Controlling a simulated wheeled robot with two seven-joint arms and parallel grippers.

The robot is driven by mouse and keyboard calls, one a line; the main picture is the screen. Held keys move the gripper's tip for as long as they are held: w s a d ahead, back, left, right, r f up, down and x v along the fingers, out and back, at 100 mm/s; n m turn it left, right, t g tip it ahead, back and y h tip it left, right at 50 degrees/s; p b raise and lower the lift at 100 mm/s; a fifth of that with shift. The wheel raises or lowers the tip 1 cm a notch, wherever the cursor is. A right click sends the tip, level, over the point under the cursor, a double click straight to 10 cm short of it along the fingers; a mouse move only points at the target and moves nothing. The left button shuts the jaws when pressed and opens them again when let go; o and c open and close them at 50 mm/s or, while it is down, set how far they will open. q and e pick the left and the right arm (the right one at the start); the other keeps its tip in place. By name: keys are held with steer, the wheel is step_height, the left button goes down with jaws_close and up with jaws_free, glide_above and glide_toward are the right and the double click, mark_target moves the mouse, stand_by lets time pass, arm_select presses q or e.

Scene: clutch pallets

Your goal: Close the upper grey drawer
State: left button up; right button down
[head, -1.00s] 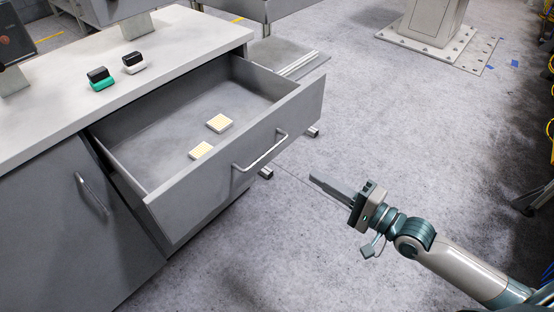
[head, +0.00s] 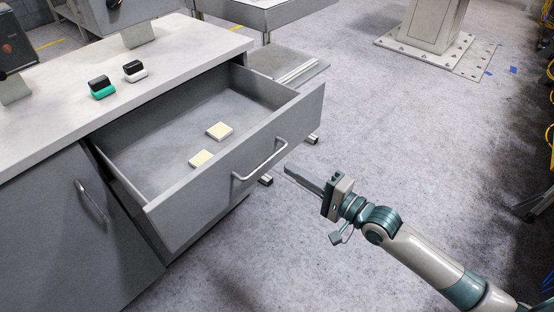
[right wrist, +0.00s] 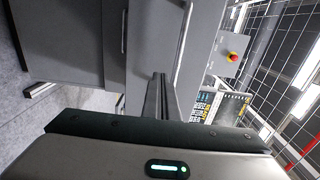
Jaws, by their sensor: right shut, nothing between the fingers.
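The upper grey drawer (head: 222,172) is pulled well out of the grey cabinet in the head view. Its bar handle (head: 260,160) is on the front panel. Two small pale yellow-topped blocks (head: 219,130) lie inside the drawer. My right gripper (head: 287,168) is shut and empty, its fingertips pointing at the drawer front just right of the handle. In the right wrist view the closed fingers (right wrist: 158,82) point toward the grey drawer front, with the handle (right wrist: 183,45) to their right. I cannot tell whether they touch it. My left gripper is not in view.
The cabinet's worktop (head: 160,95) carries a green-and-black item (head: 102,88) and a white-and-black item (head: 134,70). A cupboard door (head: 70,215) with a handle is left of the drawer. The floor (head: 400,170) around my right arm is clear.

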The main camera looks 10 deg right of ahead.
mark_target(267, 154)
steer(key=x, duration=0.5)
steer(key=shift+w, duration=0.1)
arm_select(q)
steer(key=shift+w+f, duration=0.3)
arm_select(e)
steer(key=shift+w+a, duration=0.35)
steer(key=shift+w, duration=0.1)
